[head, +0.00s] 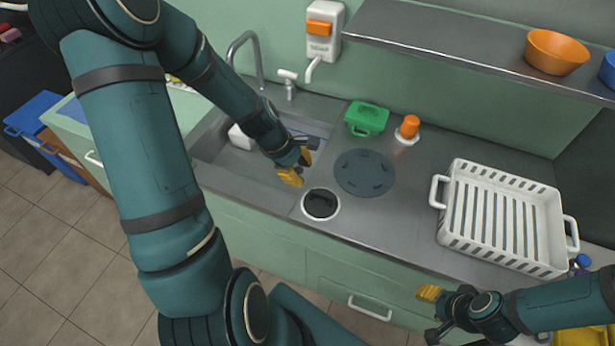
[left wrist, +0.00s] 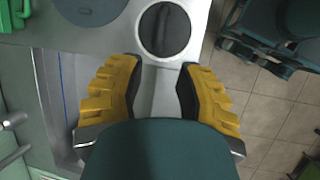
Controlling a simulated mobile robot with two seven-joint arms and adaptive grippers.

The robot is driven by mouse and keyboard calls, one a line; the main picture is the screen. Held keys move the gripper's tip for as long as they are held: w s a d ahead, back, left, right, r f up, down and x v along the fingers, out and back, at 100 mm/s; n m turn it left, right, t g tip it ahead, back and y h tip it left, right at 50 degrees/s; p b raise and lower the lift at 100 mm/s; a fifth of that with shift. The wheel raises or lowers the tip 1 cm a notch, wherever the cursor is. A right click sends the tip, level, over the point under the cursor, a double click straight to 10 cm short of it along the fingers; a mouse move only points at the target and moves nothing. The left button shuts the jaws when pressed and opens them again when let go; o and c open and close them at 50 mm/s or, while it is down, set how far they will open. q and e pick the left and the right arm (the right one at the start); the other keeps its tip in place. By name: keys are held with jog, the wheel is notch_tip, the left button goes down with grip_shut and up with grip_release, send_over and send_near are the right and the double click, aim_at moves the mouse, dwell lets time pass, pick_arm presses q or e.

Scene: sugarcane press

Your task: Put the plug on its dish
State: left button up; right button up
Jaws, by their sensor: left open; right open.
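A round black plug (head: 321,203) with a raised bar grip lies inside the rim of a round white dish (head: 304,209) near the counter's front edge. In the left wrist view the plug (left wrist: 164,30) and the dish rim (left wrist: 141,45) are at the top. My left gripper (head: 299,168) has yellow fingers, is open and empty, and is over the sink's right edge, left of and apart from the plug. Its spread fingers (left wrist: 160,66) also show in the left wrist view. My right gripper (head: 432,315) is open and empty in front of the counter at the lower right.
A sink (head: 215,158) is at the left under a tap (head: 246,55). A dark grey disc (head: 364,173) lies right of the dish. Behind it are a green box (head: 367,118) and an orange-topped item (head: 409,126). A white slatted crate (head: 505,215) stands right; counter between is clear.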

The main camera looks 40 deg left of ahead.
pick_arm(q)
jog(key=d+f+m, duration=0.2)
jog(key=d, duration=0.1)
jog(key=d+f+m, duration=0.3)
jog(key=d, duration=0.1)
jog(key=d+f+m+g, duration=0.1)
jog(key=d+f+m, duration=0.1)
jog(key=d+m, duration=0.1)
jog(key=shift+s+d+f, duration=0.15)
jog(key=shift+s+d, duration=0.2)
jog(key=s+d+f+m, duration=0.2)
jog(key=d+m, duration=0.3)
jog(key=s+d+f+m, duration=0.2)
jog(key=d+f+m, duration=0.1)
jog(key=d+m, duration=0.2)
jog(key=shift+s+d+f, duration=0.25)
jog(key=shift+d+f, duration=0.1)
jog(key=shift+d, duration=0.25)
